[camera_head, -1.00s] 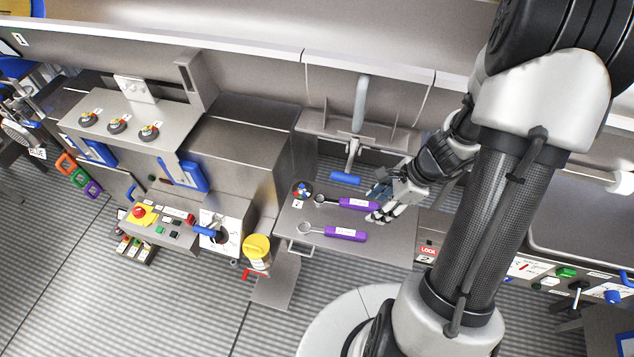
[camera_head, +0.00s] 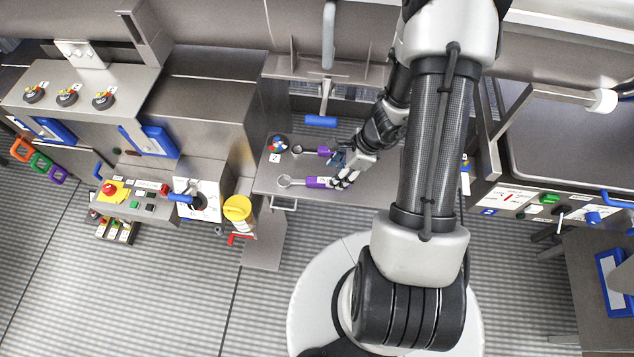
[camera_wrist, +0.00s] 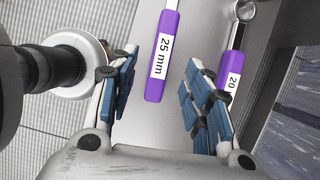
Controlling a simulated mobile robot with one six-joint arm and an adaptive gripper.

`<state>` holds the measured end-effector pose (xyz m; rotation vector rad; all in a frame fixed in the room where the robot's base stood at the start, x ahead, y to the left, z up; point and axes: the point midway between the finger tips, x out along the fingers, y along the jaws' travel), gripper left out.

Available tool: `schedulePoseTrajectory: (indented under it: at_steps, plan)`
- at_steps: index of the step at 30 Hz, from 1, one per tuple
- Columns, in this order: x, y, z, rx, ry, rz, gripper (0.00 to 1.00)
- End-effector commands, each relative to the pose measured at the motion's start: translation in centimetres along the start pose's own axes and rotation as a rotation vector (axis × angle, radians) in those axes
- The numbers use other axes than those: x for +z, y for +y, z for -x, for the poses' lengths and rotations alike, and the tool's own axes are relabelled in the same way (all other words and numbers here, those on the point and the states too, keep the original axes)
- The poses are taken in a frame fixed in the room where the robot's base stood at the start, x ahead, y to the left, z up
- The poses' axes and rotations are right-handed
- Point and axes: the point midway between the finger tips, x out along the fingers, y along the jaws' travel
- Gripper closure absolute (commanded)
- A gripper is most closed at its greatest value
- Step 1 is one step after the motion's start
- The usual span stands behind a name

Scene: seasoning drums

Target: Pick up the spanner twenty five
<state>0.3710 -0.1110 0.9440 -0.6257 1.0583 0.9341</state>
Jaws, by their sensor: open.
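The spanner twenty five, with a purple handle and a white "25 mm" label, shows in the wrist view (camera_wrist: 161,62) between my two finger sets, pointing away from the palm. In the head view it is the nearer spanner (camera_head: 314,182) on the grey shelf (camera_head: 268,184), its handle end partly hidden by my gripper. My gripper (camera_head: 340,170) is open above the handle, with fingers apart on both sides of it in the wrist view (camera_wrist: 158,88). I cannot tell whether they touch it.
A second purple spanner labelled "20" lies beside it, right of my right fingers in the wrist view (camera_wrist: 232,70). A disc with coloured parts (camera_head: 277,144) sits at the shelf's left. A blue-handled tap (camera_head: 320,121) hangs behind. A yellow-lidded jar (camera_head: 237,210) stands left.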

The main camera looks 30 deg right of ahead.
Motion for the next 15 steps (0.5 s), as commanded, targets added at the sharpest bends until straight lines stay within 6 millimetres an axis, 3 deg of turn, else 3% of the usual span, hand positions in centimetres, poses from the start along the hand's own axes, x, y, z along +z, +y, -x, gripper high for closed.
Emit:
schedulePoseTrajectory:
  at_steps: [7,15]
  plan:
    - [-0.8,-0.1,-4.0,0.003,0.001,0.0,0.55]
    - [-0.7,-0.2,-4.4,0.0,0.001,0.0,0.55]
